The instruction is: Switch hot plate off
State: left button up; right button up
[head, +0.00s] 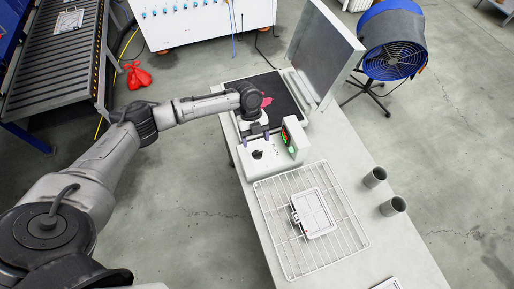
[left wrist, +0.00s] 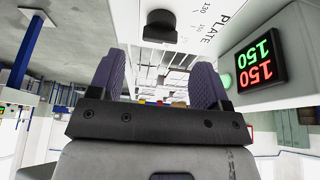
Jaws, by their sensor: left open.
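The hot plate has a dark flat plate (head: 284,92) and a white control box (head: 262,172) at its near end. A black knob (head: 257,155) sits on the box's top face; it also shows in the left wrist view (left wrist: 160,27), beside the printed word PLATE and a scale with 130 and 150. A display (head: 286,138) is lit; in the left wrist view it (left wrist: 257,62) reads 150 in green and 150 in red, with a green lamp beside it. My left gripper (head: 256,137) is open and empty, close to the knob and apart from it.
A raised lid panel (head: 322,50) stands at the plate's right. A pink item (head: 266,101) lies on the plate.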

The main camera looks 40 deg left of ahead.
aim_at(257, 151)
pick_arm(q)
jog(key=shift+x, duration=2.6)
jog(key=c, duration=0.9)
